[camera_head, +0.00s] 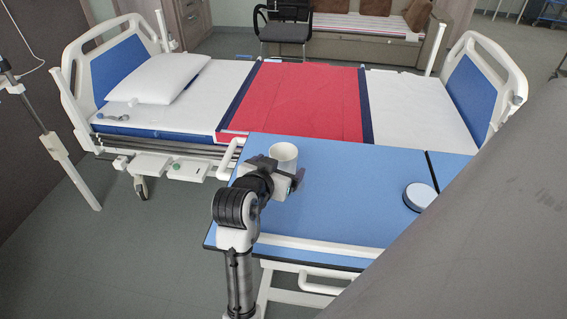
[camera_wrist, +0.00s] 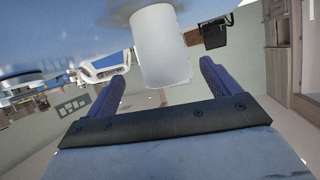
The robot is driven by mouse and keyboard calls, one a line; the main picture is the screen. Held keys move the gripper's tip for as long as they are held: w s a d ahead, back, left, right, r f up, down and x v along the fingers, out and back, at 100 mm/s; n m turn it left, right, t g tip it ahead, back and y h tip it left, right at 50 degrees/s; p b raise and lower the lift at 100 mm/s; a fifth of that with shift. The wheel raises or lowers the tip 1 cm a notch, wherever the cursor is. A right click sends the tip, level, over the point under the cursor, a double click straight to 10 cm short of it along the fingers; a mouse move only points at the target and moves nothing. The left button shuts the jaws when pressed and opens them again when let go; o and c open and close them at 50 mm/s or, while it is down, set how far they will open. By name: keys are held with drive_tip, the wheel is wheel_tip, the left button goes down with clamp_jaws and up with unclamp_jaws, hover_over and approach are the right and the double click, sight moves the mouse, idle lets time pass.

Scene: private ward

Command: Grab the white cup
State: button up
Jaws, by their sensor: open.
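The white cup (camera_head: 284,155) stands upright near the left end of the blue tabletop (camera_head: 345,190). My gripper (camera_head: 291,182) is at the near side of the cup, low over the table, and partly hides the cup's lower part. In the wrist view the cup (camera_wrist: 160,45) appears upside down, centred between the two purple fingers of my gripper (camera_wrist: 162,70). The fingers are apart, with a visible gap on each side of the cup. How far the cup reaches in between the fingers I cannot tell.
A round white object (camera_head: 420,194) lies on the tabletop to the right, well apart from the cup. The bed with a red cover (camera_head: 305,100) is behind the table. A grey surface (camera_head: 480,220) blocks the lower right. The middle tabletop is clear.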

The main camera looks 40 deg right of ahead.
drive_tip(key=x, duration=0.1)
drive_tip(key=p+x, duration=0.1)
drive_tip(key=x, duration=0.1)
drive_tip(key=p+x, duration=0.1)
drive_tip(key=shift+w+d+r, duration=0.15)
drive_tip(key=shift+w+r, duration=0.15)
drive_tip(key=shift+w, duration=0.1)
drive_tip(key=shift+w+d+f, duration=0.2)
drive_tip(key=shift+d+f, duration=0.05)
drive_tip(key=shift+d, duration=0.1)
drive_tip(key=c, duration=1.1)
drive_tip(key=shift+o, duration=0.2)
drive_tip(key=shift+r, duration=0.15)
